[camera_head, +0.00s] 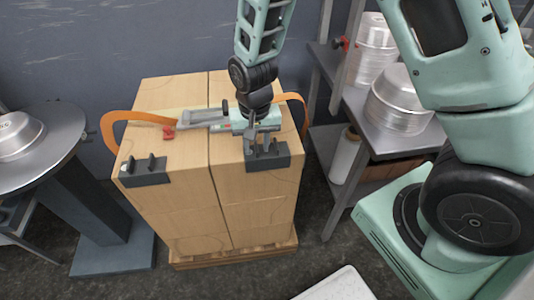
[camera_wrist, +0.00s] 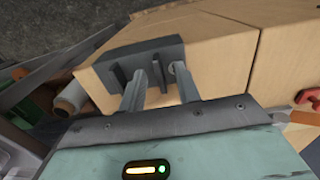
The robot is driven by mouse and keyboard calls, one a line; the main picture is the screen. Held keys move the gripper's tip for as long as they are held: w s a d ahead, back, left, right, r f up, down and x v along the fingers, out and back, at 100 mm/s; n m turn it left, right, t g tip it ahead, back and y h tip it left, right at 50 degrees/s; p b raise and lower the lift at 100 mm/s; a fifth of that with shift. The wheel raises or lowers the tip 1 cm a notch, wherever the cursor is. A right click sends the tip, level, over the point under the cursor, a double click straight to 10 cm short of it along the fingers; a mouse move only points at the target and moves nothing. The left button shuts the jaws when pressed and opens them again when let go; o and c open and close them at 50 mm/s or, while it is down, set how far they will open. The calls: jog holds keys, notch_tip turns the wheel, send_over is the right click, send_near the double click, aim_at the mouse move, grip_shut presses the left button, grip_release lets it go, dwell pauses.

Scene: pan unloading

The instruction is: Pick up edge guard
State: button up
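Two dark grey edge guards sit on the front top edge of the carton stack. The right edge guard (camera_head: 276,160) is under my gripper (camera_head: 259,138); it also shows in the wrist view (camera_wrist: 116,57). The left edge guard (camera_head: 145,176) lies on the other front corner, away from my gripper. In the wrist view, my gripper (camera_wrist: 158,80) has its two fingers apart, reaching down to the guard's upright ribs. A rib shows between the fingers. I cannot tell whether either finger touches it.
The carton stack (camera_head: 180,205) stands on a wooden pallet. An orange strap (camera_head: 118,117) and a grey tool (camera_head: 200,117) lie on its top behind my gripper. A round metal table (camera_head: 55,150) is left. A shelf (camera_head: 393,138) with metal pans (camera_head: 398,108) is right.

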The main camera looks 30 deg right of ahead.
grip_shut()
jog(key=shift+r, duration=0.1)
